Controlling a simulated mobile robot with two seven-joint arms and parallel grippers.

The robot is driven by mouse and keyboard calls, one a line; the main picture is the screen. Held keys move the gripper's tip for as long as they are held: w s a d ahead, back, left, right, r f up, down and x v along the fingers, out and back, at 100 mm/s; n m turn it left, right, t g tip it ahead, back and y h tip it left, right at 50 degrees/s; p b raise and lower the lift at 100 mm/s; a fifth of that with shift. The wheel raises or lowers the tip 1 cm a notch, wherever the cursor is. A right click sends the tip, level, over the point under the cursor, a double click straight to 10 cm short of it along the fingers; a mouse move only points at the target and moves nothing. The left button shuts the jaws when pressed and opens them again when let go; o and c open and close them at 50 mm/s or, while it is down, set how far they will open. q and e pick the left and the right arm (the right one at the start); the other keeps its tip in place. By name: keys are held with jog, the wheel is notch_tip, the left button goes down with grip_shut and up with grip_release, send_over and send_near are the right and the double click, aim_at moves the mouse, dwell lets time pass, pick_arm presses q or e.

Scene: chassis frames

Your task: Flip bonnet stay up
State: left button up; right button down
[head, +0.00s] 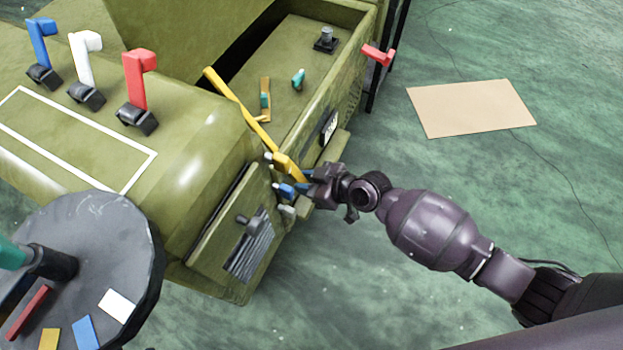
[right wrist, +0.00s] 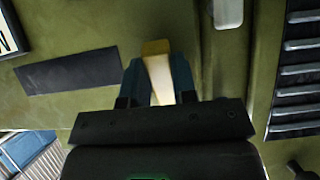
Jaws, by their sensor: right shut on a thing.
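The yellow bonnet stay (head: 240,105) is a long bar at the front edge of the olive chassis. It slants from its lower right end up and left to a tip beside the raised olive panel (head: 185,35). My right gripper (head: 297,181), with blue fingertips, is shut on the yellow piece at the bar's lower right end. In the right wrist view, the yellow piece (right wrist: 157,75) sits between the two blue fingertips (right wrist: 158,82). Whether the stay's upper tip touches the panel is unclear. My left gripper is not in view.
Blue (head: 41,42), white (head: 84,55) and red (head: 140,78) levers stand on the olive body. A grey round table (head: 100,235) is at lower left. A red handle (head: 378,54) sticks out at the far corner. A tan sheet (head: 470,107) lies on open green floor.

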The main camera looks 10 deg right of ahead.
dwell(0.3)
jog(key=c, duration=0.9)
grip_release()
jog(key=shift+a+f, duration=0.1)
jog(key=shift+d+r, duration=0.2)
jog(key=shift+d, duration=0.05)
pick_arm(q)
jog(key=shift+d+r+m+g+p, duration=0.15)
jog(key=shift+g+p, duration=0.15)
jog(key=shift+p, duration=0.35)
jog(key=shift+f+m+g+p, duration=0.15)
jog(key=shift+g+p, duration=0.15)
jog(key=shift+p, duration=0.3)
pick_arm(e)
jog(key=shift+v, duration=5.15)
pick_arm(q)
jog(key=shift+r, duration=0.1)
pick_arm(e)
jog(key=shift+s, duration=0.1)
